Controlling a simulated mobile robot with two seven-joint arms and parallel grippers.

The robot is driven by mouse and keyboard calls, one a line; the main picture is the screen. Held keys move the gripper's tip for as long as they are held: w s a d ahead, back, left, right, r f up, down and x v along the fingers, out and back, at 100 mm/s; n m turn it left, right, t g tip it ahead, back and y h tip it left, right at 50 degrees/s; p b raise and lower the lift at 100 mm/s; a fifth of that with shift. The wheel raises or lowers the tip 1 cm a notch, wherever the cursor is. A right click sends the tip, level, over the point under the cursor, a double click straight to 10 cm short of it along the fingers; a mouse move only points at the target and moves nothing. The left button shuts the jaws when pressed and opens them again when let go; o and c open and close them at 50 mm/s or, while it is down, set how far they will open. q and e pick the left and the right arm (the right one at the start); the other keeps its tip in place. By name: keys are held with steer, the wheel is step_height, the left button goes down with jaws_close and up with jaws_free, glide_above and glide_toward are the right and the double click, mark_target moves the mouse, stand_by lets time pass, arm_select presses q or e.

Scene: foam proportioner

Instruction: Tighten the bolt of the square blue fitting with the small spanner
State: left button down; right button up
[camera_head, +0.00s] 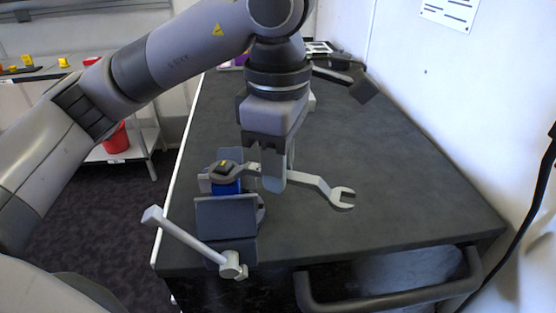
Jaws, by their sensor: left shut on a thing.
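The square blue fitting (226,187) is held in a grey vise (226,215) at the near left of the dark worktop. Its dark bolt head (223,168) with a yellow mark is on top. The small spanner (316,183) is grey and lies nearly level. Its ring end surrounds or sits just over the bolt head; I cannot tell how far down it is seated. Its open jaw end points right. My left gripper (273,180) is shut on the spanner's shaft, just right of the vise. My right gripper is not in view.
The vise handle (190,237) sticks out to the left past the worktop edge. The worktop (400,190) is clear to the right. Several items lie at its far end. A shelf with a red bucket (116,138) stands at left.

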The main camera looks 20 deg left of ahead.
arm_select(q)
steer(key=shift+s+m, duration=0.3)
steer(key=shift+m, duration=0.2)
steer(key=s+m, duration=0.1)
steer(key=m, duration=0.1)
steer(key=s+a+m, duration=0.1)
steer(key=s+m, duration=0.1)
steer(key=m, duration=0.1)
steer(key=s+m, duration=0.2)
steer(key=shift+a+m, duration=0.35)
steer(key=shift+m, duration=0.05)
steer(key=shift+s+a+m, duration=0.5)
steer(key=shift+s+m, duration=0.15)
steer(key=shift+m, duration=0.35)
steer(key=shift+s+a+m+b, duration=0.35)
steer(key=shift+a+m, duration=0.3)
steer(key=shift+m, duration=0.45)
steer(key=m, duration=0.1)
steer(key=s+a+m, duration=0.1)
steer(key=shift+a+m, duration=0.3)
steer(key=shift+w+d+n, duration=0.3)
steer(key=shift+d+n, duration=0.35)
steer(key=shift+n, duration=0.25)
steer(key=shift+r+p, duration=2.45)
steer(key=shift+r, duration=0.55)
